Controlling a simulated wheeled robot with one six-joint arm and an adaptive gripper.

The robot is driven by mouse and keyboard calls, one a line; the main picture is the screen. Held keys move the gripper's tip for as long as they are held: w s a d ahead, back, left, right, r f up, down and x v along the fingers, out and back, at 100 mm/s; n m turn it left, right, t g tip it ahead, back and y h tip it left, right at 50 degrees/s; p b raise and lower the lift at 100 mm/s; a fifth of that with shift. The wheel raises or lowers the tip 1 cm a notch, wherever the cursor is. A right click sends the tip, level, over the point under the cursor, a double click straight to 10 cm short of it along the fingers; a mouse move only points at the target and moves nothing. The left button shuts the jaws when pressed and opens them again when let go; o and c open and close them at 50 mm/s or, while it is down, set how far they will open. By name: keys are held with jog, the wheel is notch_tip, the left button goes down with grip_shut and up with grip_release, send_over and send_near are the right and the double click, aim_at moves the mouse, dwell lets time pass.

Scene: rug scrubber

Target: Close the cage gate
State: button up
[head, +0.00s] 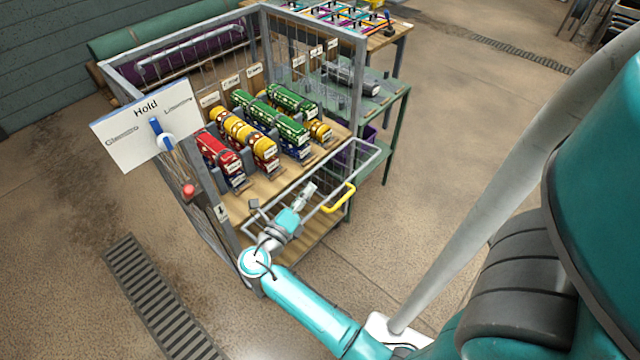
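The cage (362,80) is a grey metal frame with mesh sides around a wooden shelf. Its gate (366,168) is a light grey tubular frame at the cage's front right, with a yellow handle (340,198) on its near side. I cannot tell exactly how far open it stands. My gripper (308,188) is at the cage front, left of the yellow handle and apart from it in the picture. It looks small and grey, and its fingers are too small to tell open from shut. My teal arm hides part of the lower cage front.
Red, yellow and green rolls (262,135) lie in rows on the shelf. A white "Hold" board (125,130) hangs at the cage's left front post. A green table (395,90) stands close on the right. A floor drain (150,290) lies at left. Floor at right is clear.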

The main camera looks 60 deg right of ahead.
jog(key=s+m+t+y, duration=0.1)
jog(key=s+m+y, duration=0.3)
jog(key=m, duration=1.7)
jog(key=x, duration=1)
jog(key=shift+s+a+f, duration=0.1)
grip_shut()
grip_release()
